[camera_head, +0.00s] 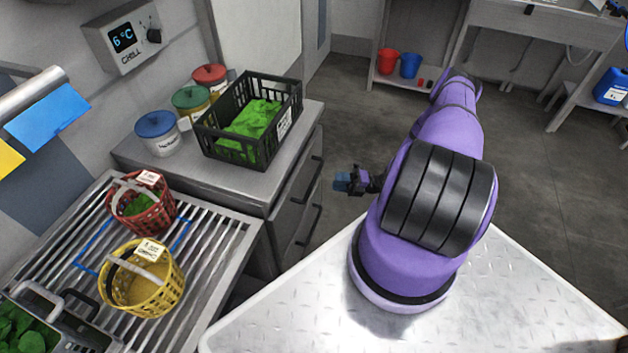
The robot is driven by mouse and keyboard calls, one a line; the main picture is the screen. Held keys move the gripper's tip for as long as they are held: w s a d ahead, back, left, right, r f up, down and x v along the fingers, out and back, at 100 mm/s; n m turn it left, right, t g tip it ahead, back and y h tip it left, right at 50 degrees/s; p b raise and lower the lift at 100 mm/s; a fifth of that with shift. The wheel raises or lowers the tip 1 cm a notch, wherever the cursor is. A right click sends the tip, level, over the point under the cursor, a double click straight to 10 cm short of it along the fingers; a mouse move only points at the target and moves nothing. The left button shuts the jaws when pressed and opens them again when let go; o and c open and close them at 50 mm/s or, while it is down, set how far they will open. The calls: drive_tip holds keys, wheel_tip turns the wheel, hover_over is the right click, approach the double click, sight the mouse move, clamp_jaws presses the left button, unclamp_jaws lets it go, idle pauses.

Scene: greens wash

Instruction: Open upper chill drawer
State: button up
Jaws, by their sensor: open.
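The chill drawer cabinet (223,178) stands left of centre, with its drawer fronts facing right. The upper chill drawer (293,188) looks shut, and its dark bar handle (311,180) sticks out near the top. A lower drawer (297,232) with a similar handle (310,226) is below it and also looks shut. My gripper (343,181) is to the right of the upper handle at about the same height in the picture. It is open, looks empty and appears apart from the handle. The exact gap in depth cannot be told.
A black crate of greens (290,88) and lidded tubs (157,140) stand on the cabinet top. A red basket (160,217) and a yellow basket (160,298) sit on the slatted rack at left. Open floor (345,130) lies right of the drawers.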

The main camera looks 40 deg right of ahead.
sight(314, 179)
drive_tip(key=x, duration=0.9)
clamp_jaws()
